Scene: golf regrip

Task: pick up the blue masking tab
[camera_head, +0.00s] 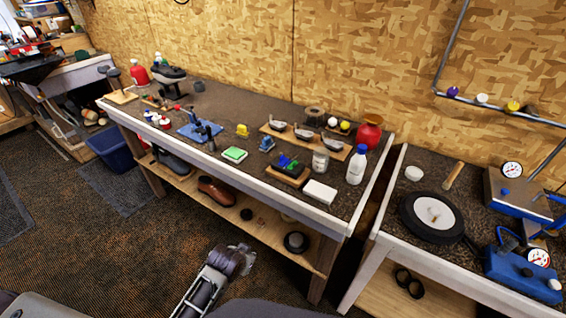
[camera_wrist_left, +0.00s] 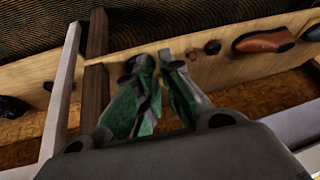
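In the head view a small black tray (camera_head: 303,182) on a wooden base holds small green and blue pieces near the front of the long workbench (camera_head: 235,172). A blue piece (camera_head: 293,171) there looks like the blue masking tab, but it is too small to be sure. My left gripper (camera_head: 240,258) is in front of the bench, below its top and well apart from the tray. In the left wrist view its green-padded fingers (camera_wrist_left: 159,70) stand apart with a narrow gap, with nothing held. The tray is not in that view. My right gripper is not in view.
A white box (camera_head: 320,192), a grey can (camera_head: 320,160) and a white bottle (camera_head: 357,166) stand right of the tray. A small blue block (camera_head: 267,144) and a green-topped pad (camera_head: 235,155) are to its left. The lower shelf (camera_head: 262,222) holds a brown shoe (camera_head: 216,190).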

